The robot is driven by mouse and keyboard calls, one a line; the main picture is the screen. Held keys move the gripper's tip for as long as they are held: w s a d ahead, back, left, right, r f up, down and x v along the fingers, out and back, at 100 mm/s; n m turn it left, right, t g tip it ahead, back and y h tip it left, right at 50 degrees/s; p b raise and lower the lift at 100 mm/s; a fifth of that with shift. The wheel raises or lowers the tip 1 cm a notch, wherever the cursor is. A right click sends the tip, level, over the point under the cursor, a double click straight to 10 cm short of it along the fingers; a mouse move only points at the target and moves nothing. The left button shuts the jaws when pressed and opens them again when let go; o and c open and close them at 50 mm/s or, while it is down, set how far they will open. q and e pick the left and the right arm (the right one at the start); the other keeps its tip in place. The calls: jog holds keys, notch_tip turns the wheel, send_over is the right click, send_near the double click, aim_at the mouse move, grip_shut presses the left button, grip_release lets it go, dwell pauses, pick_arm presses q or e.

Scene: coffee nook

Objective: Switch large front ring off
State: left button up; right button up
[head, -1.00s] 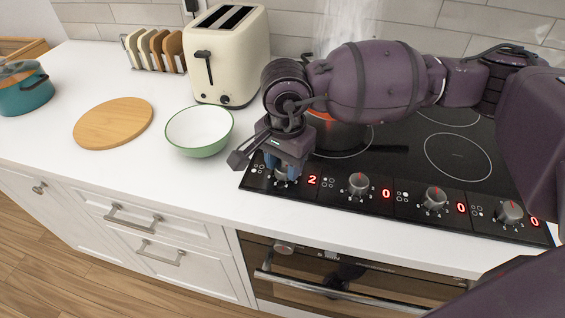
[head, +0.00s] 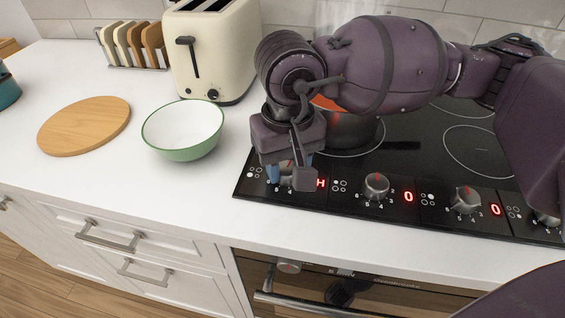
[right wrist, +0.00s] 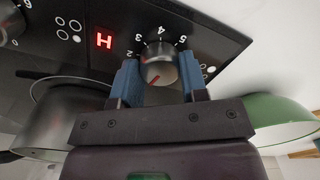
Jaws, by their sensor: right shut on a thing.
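My right gripper (head: 288,176) is shut on the leftmost stove knob (right wrist: 160,70), at the front left corner of the black hob (head: 400,160). In the right wrist view, its blue fingers (right wrist: 157,85) lie on both sides of the metal knob. The knob's red line points towards the gripper's palm, away from the visible numbers 2 to 5. The red display (right wrist: 104,40) beside this knob reads H. In the head view the gripper hides most of the knob. My left gripper is not in view.
A pot (head: 350,132) with reddish contents stands on the hob behind my right gripper. Other knobs (head: 376,187) (head: 466,200) to the right have displays reading 0. A green-white bowl (head: 183,130), a toaster (head: 212,55) and a round board (head: 85,126) stand to the left.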

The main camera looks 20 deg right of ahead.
aim_at(287, 168)
jog(key=shift+n+b, duration=0.65)
jog(key=shift+n, duration=0.45)
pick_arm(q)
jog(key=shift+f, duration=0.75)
pick_arm(e)
jog(key=shift+n, duration=0.3)
jog(key=o, duration=0.9)
pick_arm(q)
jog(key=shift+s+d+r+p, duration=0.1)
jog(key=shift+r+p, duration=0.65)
jog(key=shift+p, duration=0.05)
pick_arm(e)
notch_tip(287, 168, up, 11)
